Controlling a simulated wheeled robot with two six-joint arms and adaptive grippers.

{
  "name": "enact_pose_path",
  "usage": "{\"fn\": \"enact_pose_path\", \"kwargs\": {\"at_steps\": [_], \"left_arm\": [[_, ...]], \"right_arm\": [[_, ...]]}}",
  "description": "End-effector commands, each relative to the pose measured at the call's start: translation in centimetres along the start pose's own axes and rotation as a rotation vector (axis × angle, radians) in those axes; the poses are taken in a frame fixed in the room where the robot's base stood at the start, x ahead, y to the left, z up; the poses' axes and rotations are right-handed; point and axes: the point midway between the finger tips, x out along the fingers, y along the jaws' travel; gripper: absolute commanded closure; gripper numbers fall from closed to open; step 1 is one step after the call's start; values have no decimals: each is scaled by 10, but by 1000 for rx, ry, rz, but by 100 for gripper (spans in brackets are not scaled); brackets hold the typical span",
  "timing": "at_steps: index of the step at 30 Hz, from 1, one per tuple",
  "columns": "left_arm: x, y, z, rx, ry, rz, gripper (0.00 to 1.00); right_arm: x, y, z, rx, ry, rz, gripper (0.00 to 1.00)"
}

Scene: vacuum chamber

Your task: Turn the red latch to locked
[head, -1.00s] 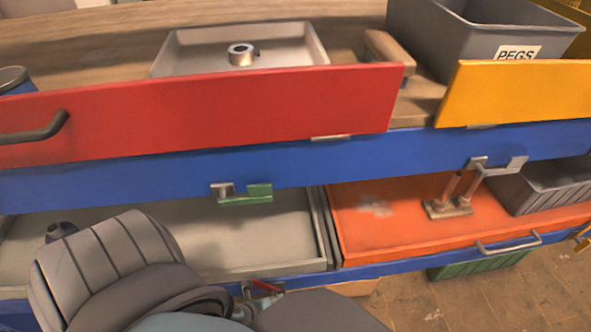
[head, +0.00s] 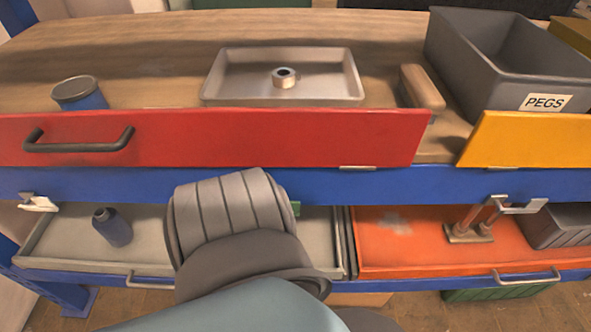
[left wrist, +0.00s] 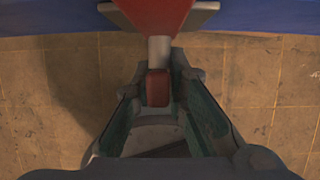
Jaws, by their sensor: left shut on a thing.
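The red latch (left wrist: 157,87) shows in the left wrist view, with a red block end, a grey stem and a wider red part at the top by the blue edge. My left gripper (left wrist: 158,70) is shut on its red end, one finger on each side. In the head view my arm, with a grey ribbed cover, stands in front of the lower shelf and hides the latch and the gripper. The latch points straight down the wrist picture; I cannot tell its locked mark. My right gripper is not in view.
A red panel (head: 270,140) with a black handle and a yellow panel (head: 530,138) line the bench front. Below are a grey drawer (head: 75,240) with a blue bottle (head: 112,228) and an orange drawer (head: 400,245). A green latch (head: 296,208) is mostly covered by my arm.

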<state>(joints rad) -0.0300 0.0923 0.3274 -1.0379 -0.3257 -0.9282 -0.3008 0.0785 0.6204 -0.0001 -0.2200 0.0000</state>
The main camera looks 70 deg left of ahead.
Motion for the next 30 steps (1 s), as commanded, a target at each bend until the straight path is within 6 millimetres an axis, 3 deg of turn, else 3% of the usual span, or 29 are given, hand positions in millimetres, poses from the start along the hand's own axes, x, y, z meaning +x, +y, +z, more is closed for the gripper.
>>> {"fn": "enact_pose_path", "kwargs": {"at_steps": [10,11,14,30], "left_arm": [[0,3,1,1,-2,8,100],[0,3,1,1,-2,8,82],[0,2,1,2,-2,6,66],[0,0,0,3,-1,2,66]], "right_arm": [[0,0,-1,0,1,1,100],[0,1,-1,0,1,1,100],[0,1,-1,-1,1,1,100],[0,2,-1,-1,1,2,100]]}}
